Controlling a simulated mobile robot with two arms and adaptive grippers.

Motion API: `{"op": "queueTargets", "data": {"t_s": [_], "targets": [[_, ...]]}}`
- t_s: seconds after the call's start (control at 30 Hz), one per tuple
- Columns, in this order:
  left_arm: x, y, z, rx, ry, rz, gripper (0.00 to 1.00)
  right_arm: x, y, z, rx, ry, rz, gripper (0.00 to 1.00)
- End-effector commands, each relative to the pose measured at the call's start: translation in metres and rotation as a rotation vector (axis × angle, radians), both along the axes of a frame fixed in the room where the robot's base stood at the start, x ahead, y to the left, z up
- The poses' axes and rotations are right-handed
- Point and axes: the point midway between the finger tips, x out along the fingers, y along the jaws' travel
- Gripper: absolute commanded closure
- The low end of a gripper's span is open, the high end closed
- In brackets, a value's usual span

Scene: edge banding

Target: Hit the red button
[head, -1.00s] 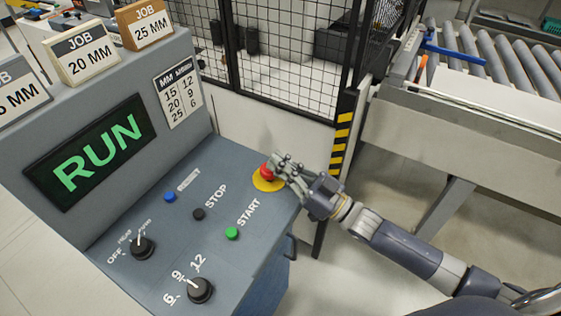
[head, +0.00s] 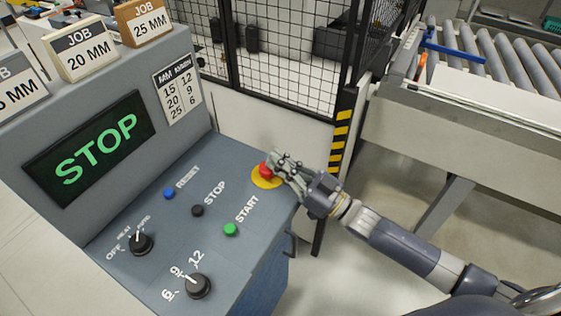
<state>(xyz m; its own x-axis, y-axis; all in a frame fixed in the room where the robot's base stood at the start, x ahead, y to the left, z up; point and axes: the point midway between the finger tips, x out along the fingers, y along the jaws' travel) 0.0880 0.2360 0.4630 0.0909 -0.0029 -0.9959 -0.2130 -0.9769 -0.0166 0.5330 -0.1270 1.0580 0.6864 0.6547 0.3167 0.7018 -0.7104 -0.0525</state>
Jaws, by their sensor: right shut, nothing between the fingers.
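The red button (head: 265,170) sits on a yellow round base (head: 266,183) at the right end of the sloped grey control panel. My right gripper (head: 277,165) is shut and empty, with its fingertips at the button's right side, overlapping it in the picture. I cannot tell whether the fingertips touch the button. The display (head: 90,148) on the panel's upright face reads STOP in green letters. My left gripper is not in view.
The panel also carries a blue reset button (head: 169,194), a black stop button (head: 197,211), a green start button (head: 231,229) and two black knobs (head: 140,243) (head: 198,286). A wire fence (head: 285,60) stands behind. A roller conveyor (head: 490,60) is at the right.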

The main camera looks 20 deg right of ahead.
Motion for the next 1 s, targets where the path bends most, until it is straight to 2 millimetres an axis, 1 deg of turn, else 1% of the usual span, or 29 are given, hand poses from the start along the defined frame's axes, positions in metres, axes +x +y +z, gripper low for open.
{"op": "queueTargets", "data": {"t_s": [0.03,0.1,0.13,0.17,0.4,0.53,0.7,1.0], "targets": [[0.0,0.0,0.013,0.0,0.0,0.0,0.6,0.003,0.0,0.019,0.004,-0.009,0.0,1.0],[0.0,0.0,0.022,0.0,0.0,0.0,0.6,0.006,0.001,0.034,0.009,-0.017,-0.001,1.0],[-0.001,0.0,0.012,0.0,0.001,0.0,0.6,0.002,-0.004,0.023,0.006,-0.011,-0.002,1.0],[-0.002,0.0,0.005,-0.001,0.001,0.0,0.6,-0.004,-0.009,0.015,0.005,-0.011,-0.001,1.0],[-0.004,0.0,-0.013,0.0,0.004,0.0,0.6,-0.037,-0.041,0.004,0.008,-0.017,-0.001,1.0],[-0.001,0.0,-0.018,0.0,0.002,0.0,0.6,-0.051,-0.053,0.0,0.01,-0.019,-0.001,1.0],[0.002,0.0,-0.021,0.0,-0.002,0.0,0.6,-0.06,-0.063,-0.002,0.011,-0.022,-0.001,1.0],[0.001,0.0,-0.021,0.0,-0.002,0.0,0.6,-0.062,-0.065,-0.001,0.014,-0.025,-0.001,1.0]]}}
